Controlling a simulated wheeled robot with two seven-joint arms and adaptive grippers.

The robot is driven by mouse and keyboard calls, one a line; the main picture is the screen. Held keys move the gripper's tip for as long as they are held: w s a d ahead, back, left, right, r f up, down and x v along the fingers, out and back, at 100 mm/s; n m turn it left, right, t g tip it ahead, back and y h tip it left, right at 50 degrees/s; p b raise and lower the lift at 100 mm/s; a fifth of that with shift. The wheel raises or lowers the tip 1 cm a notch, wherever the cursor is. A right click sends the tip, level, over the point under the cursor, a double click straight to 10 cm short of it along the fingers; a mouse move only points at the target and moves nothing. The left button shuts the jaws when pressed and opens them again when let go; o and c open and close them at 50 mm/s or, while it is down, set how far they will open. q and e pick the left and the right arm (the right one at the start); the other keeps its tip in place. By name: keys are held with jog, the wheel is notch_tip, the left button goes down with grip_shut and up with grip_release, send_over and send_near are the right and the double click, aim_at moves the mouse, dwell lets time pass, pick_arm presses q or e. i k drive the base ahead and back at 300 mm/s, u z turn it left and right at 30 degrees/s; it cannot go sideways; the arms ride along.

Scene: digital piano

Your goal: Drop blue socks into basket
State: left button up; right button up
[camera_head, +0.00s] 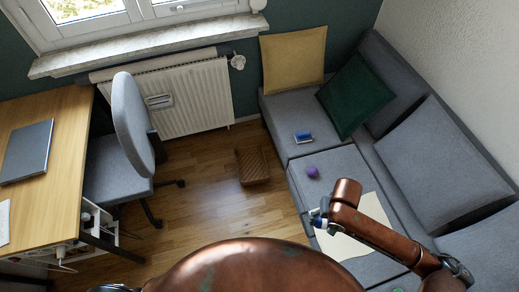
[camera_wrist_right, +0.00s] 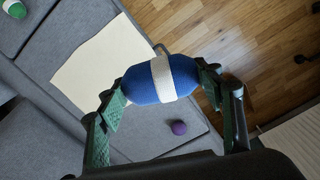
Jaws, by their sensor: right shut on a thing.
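My right gripper (camera_head: 318,216) is over the front part of the sofa, to the right of and nearer than the basket. In the right wrist view it is shut on a rolled pair of blue socks (camera_wrist_right: 142,84) with a white band, held between the two green-padded fingers. The brown woven basket (camera_head: 253,166) stands on the wooden floor beside the sofa; I cannot tell what is in it. Another blue roll with a white band (camera_head: 303,136) lies on the sofa seat. My left gripper is not in view.
The grey sofa (camera_head: 290,105) carries a purple ball (camera_head: 312,172), a cream sheet (camera_head: 345,243), a yellow cushion (camera_head: 293,58) and a green cushion (camera_head: 354,96). A green-and-white roll (camera_wrist_right: 14,8) lies on it too. Chair (camera_head: 128,130) and desk stand left; floor around the basket is clear.

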aim_at(254, 168)
jog(key=u, duration=0.4)
jog(key=i, duration=1.55)
jog(key=u, duration=0.25)
